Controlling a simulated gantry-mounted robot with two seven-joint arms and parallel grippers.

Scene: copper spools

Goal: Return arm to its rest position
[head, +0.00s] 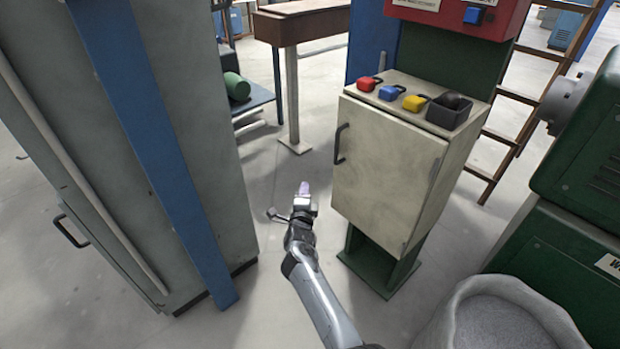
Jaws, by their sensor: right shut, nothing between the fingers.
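My right gripper (304,190) is in the middle of the head view, at the end of my grey arm that comes up from the bottom. Its fingers are shut with nothing visible between them. It hangs over the open floor, to the left of a beige cabinet (385,165) and apart from the cabinet's black handle (341,143). My left gripper is not in view. No copper spools can be made out.
Red (368,84), blue (390,92) and yellow (414,103) padlock-like items and a dark bin (449,112) sit on the cabinet. A grey cabinet (190,110) stands left, a green machine (560,260) right, a round grey container (500,320) bottom right. Floor between is clear.

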